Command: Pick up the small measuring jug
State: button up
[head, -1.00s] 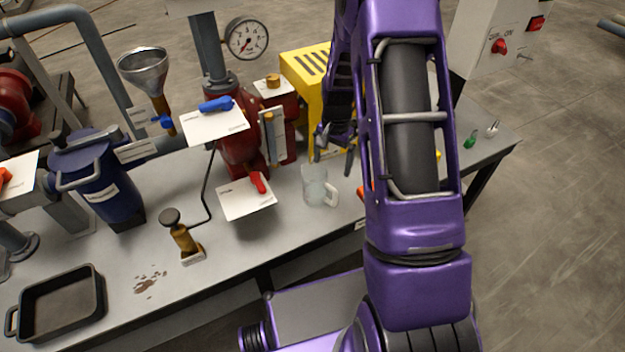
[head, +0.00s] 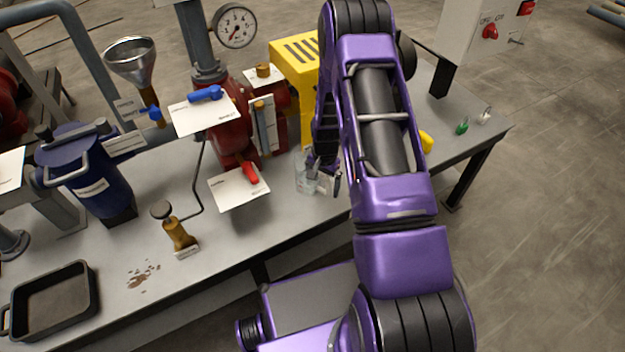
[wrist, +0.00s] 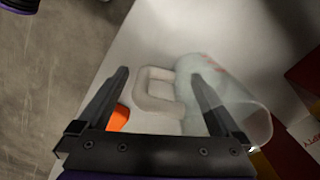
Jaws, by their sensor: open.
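The small measuring jug (head: 305,174) is clear, with faint red marks and a whitish handle (wrist: 155,88). It stands on the grey bench, partly hidden behind my gripper in the head view. My gripper (head: 326,188) is open and points down at the jug. In the wrist view the fingers (wrist: 160,78) are spread, with the handle between them. The jug body (wrist: 230,100) lies at the right finger, which overlaps it in the picture. I cannot tell whether that finger touches it.
An orange object (wrist: 119,118) lies near the left finger. A white tag with a red lever (head: 240,187) is left of the jug. A red pump (head: 232,140) and yellow housing (head: 293,65) stand behind. A black tray (head: 50,298) sits at the left. The bench front edge is close.

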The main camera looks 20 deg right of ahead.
notch_tip(320, 180, down, 2)
jog(key=shift+f, duration=0.1)
grip_shut()
dwell(0.5)
